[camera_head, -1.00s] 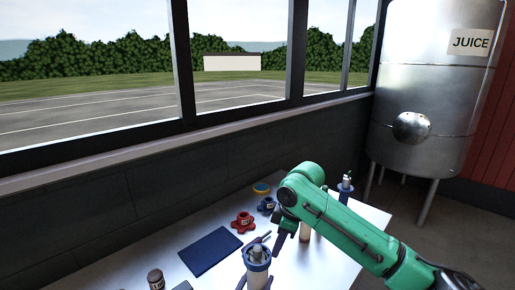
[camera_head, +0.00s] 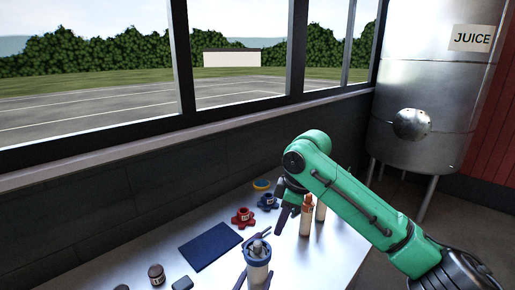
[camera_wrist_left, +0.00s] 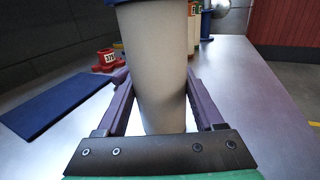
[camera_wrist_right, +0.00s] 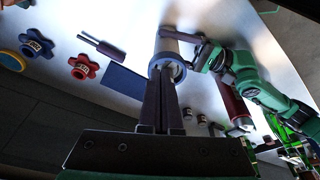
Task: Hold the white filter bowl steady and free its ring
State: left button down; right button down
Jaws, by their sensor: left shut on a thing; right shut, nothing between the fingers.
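The white filter bowl (camera_head: 257,276) stands upright near the front of the table, with a blue ring (camera_head: 258,256) around its top. My left gripper (camera_wrist_left: 157,85) is shut on the bowl, one purple finger on each side; the bowl fills the middle of the left wrist view (camera_wrist_left: 158,55). My right gripper (camera_head: 284,217) is shut and empty, pointing down behind and right of the bowl in the head view. In the right wrist view its closed fingers (camera_wrist_right: 163,85) overlap the ring (camera_wrist_right: 170,66); whether they touch it I cannot tell.
A blue mat (camera_head: 210,247) lies left of the bowl. A red knob (camera_head: 243,217), a blue knob (camera_head: 268,202) and a yellow-blue ring (camera_head: 262,185) lie behind. Bottles (camera_head: 306,220) stand at right. A dark jar (camera_head: 156,274) stands front left.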

jog(key=s+f, duration=0.3)
jog(key=f, duration=0.3)
jog(key=shift+a+f, duration=0.2)
jog(key=shift+a, duration=0.1)
jog(key=shift+w+a, duration=0.2)
jog(key=shift+a, duration=0.1)
dwell(0.7)
